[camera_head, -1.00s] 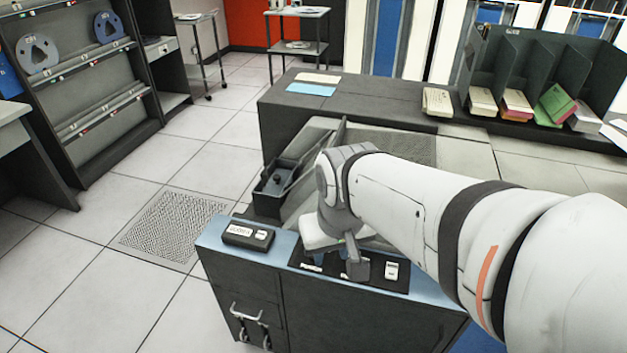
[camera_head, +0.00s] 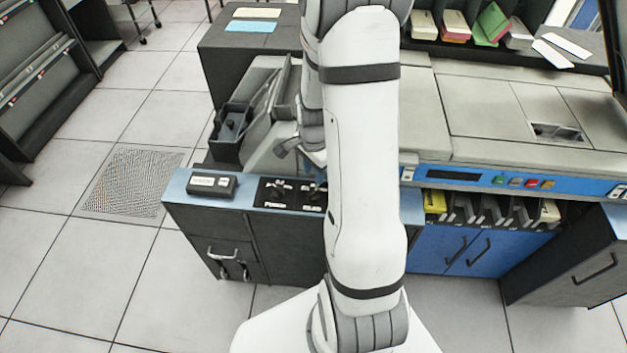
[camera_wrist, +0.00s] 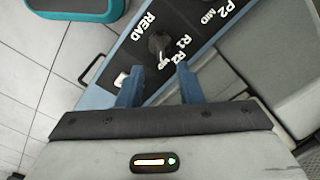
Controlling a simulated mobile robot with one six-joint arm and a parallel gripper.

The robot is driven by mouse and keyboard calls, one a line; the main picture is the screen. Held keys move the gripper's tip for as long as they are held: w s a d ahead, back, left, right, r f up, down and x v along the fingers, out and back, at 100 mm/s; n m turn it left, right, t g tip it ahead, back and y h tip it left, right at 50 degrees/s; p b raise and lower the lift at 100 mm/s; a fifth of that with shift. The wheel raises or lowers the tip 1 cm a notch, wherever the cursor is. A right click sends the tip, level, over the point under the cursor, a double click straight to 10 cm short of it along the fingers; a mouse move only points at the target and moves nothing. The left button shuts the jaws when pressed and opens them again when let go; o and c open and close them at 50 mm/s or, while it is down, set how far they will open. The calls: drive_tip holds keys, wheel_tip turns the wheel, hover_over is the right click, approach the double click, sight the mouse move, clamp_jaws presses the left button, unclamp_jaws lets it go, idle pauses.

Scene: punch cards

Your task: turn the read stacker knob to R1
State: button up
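The read knob (camera_wrist: 159,44) is a dark grey knob on a black panel (camera_wrist: 190,22) in the wrist view. White lettering around it reads READ, R1 and R2; I cannot tell exactly which mark its pointer faces. My gripper (camera_wrist: 158,68) is open, with two blue fingers apart and nothing between them. The knob lies just beyond the fingertips, in line with the gap; I see no contact. In the head view the panel (camera_head: 268,194) is on the blue-topped cabinet, with my gripper (camera_head: 312,156) above it. My arm hides the panel's right part.
A dark labelled box (camera_head: 212,185) sits left of the panel on the cabinet top. A grey tray (camera_head: 231,130) and sloped hopper stand behind. A blue control strip (camera_head: 470,179) with coloured buttons runs to the right.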

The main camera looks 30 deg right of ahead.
sight(314, 191)
drive_tip(key=shift+f, duration=3.8)
drive_tip(key=shift+s, duration=0.1)
drive_tip(key=shift+c, duration=0.4)
clamp_jaws()
drive_tip(key=shift+d, duration=0.1)
